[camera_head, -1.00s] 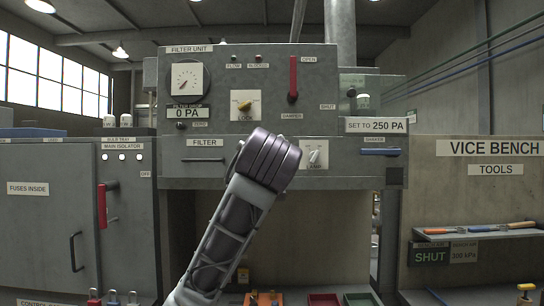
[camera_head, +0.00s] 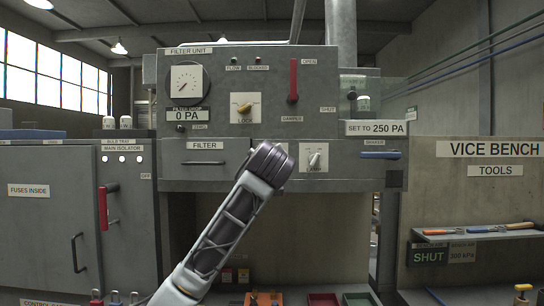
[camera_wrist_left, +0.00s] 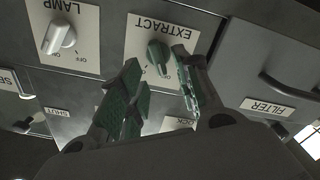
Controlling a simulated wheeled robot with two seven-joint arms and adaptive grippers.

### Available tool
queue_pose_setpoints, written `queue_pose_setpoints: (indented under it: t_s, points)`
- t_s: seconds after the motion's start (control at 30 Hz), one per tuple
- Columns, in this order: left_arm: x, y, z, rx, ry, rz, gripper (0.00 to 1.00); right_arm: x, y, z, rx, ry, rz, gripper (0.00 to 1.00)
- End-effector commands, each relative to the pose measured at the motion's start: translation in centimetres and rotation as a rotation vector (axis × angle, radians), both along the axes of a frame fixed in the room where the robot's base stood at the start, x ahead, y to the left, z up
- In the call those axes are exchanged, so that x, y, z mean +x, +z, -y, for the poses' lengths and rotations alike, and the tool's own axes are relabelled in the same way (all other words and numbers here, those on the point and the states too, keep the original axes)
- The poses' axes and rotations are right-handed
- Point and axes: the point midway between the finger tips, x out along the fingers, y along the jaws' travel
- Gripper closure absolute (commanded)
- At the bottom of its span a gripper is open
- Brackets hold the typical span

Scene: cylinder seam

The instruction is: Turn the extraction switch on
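The extraction switch is a dark green-grey knob (camera_wrist_left: 159,57) on a pale plate marked EXTRACT (camera_wrist_left: 166,25), which appears upside down in the left wrist view. My left gripper (camera_wrist_left: 156,62) is open, with its green-padded fingers on either side of the knob. Whether the fingers touch it I cannot tell. The knob stands at a slant; its ON mark is not readable. In the head view my left wrist (camera_head: 265,167) covers the switch and hides the gripper. My right gripper is not in view.
The lamp switch (camera_head: 314,160) sits just right of my wrist; its white knob (camera_wrist_left: 59,38) shows in the wrist view. The filter drawer (camera_head: 206,159) is to the left. The yellow lock knob (camera_head: 244,107) and red damper lever (camera_head: 293,80) are above.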

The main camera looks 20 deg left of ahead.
Motion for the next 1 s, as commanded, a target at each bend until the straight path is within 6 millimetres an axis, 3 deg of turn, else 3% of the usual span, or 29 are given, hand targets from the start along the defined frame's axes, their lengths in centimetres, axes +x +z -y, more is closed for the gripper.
queue_pose_setpoints:
  t_s: [0.3,0.73,1.0]
  points:
    - [2.9,0.1,-0.9,0.000,0.001,0.000,0.67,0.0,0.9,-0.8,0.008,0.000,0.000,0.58]
    - [3.4,0.0,-1.0,-0.001,0.000,0.001,0.67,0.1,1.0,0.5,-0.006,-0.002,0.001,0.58]
    - [3.4,0.0,-1.0,-0.001,0.000,0.001,1.00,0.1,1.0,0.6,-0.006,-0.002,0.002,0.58]
